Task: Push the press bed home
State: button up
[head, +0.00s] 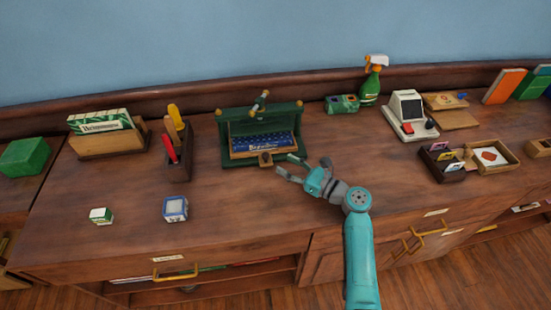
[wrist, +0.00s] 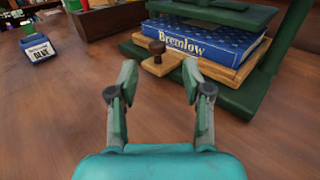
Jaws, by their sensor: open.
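A green press (head: 226,150) with gold corner knobs stands on the wooden counter in the head view. Its wooden bed (wrist: 230,76) sticks out at the front and carries a blue book (wrist: 205,38) marked "Bremlow". A wooden tab with a dark brown knob (wrist: 157,49) is on the bed's front edge. My gripper (head: 289,167) is in front of the press, to the right of the knob in the head view. In the wrist view my gripper (wrist: 158,73) is open and empty, its fingertips short of the knob and apart from it. The bed's rear is hidden inside the press.
A tool holder (head: 178,160) stands left of the press. A green spray bottle (head: 370,85) and a cash register (head: 409,113) are to the right. The counter before the press is clear.

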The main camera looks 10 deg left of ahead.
jog(key=shift+v, duration=1.55)
